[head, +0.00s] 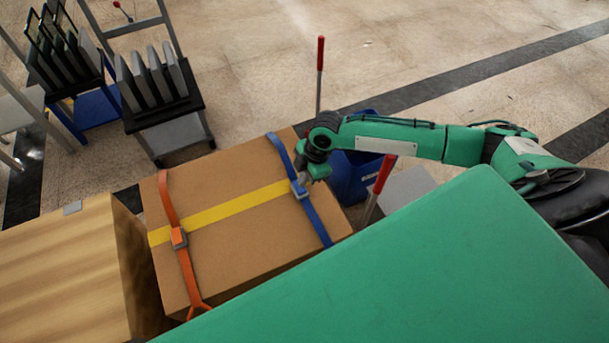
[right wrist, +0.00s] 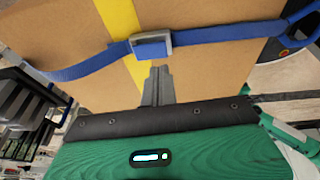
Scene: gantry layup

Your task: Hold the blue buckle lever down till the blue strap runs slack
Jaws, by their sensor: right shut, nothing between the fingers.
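The blue strap (head: 318,220) runs across the top of a brown cardboard box (head: 235,240). Its blue buckle lever (head: 300,189) sits in a grey buckle frame where the strap crosses the yellow tape. My right gripper (head: 304,174) is at the buckle in the head view. In the right wrist view the right gripper (right wrist: 159,72) is shut and empty, its tips just below the blue buckle lever (right wrist: 151,48); I cannot tell whether they touch it. My left gripper is not in view.
An orange strap (head: 168,205) with an orange buckle (head: 179,237) crosses the box further left. A wooden crate (head: 60,270) stands left of the box. A blue bin (head: 350,180) and red-topped posts (head: 384,174) are beyond the right side. Racks (head: 155,85) stand at the back left.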

